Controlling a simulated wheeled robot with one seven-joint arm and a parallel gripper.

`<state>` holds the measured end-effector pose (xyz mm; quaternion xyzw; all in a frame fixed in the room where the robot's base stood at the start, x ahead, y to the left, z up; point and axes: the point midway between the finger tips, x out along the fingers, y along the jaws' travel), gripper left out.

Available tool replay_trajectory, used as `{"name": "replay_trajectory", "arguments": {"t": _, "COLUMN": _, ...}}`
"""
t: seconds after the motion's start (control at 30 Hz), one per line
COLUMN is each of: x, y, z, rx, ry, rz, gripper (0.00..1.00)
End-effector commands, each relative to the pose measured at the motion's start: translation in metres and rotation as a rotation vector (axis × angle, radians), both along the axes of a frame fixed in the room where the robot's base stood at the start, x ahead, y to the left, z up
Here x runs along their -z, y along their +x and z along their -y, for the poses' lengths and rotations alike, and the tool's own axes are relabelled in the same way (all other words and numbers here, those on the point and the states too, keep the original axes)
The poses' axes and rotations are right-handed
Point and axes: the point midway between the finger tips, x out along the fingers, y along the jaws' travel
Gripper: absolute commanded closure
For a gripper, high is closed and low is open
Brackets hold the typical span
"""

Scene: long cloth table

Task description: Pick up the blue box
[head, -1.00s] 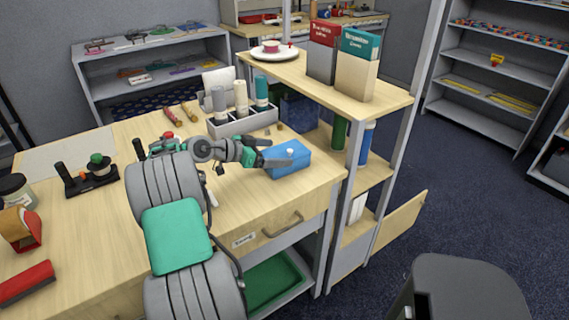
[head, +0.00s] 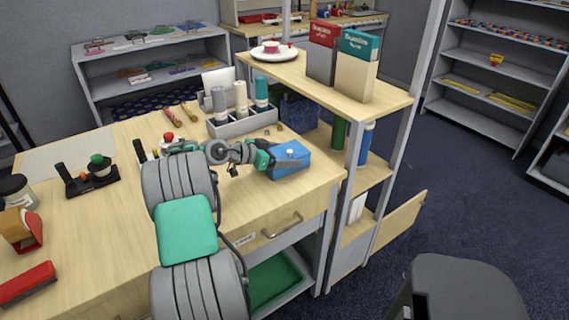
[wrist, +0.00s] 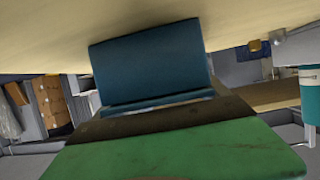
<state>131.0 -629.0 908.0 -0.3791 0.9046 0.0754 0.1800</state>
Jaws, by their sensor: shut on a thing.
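The blue box (head: 291,163) is at the right end of the wooden table (head: 245,205), beside the shelf rack. A small white round spot shows on it. My gripper (head: 273,160) reaches it from the left and is shut on it, with a finger along its near left side. The head view does not show clearly whether the box is off the table. In the wrist view the box (wrist: 150,65) fills the middle, right up against the green gripper part (wrist: 180,155). Its far side is hidden.
A grey holder (head: 243,122) with several bottles stands behind the box. The shelf rack (head: 380,105), with two book-like boxes on top, rises close on the right. A black stand (head: 92,180) and a red block (head: 27,283) are at the left.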

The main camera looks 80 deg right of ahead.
Motion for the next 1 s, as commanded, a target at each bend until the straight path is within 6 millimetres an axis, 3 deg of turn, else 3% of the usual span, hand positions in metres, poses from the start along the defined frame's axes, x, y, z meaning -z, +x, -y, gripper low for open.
{"name": "replay_trajectory", "arguments": {"t": 0.2, "x": 0.000, "y": 0.000, "z": 0.000, "rx": 0.000, "ry": 0.000, "rz": 0.000, "gripper": 0.60}}
{"name": "replay_trajectory", "arguments": {"t": 0.47, "x": -0.003, "y": 0.000, "z": 0.000, "rx": 0.000, "ry": -0.002, "rz": 0.001, "gripper": 0.61}}
{"name": "replay_trajectory", "arguments": {"t": 0.5, "x": -0.007, "y": 0.001, "z": 0.000, "rx": 0.000, "ry": -0.003, "rz": 0.002, "gripper": 0.68}}
{"name": "replay_trajectory", "arguments": {"t": 1.0, "x": -0.113, "y": 0.000, "z": 0.001, "rx": 0.001, "ry": -0.004, "rz": 0.002, "gripper": 0.68}}
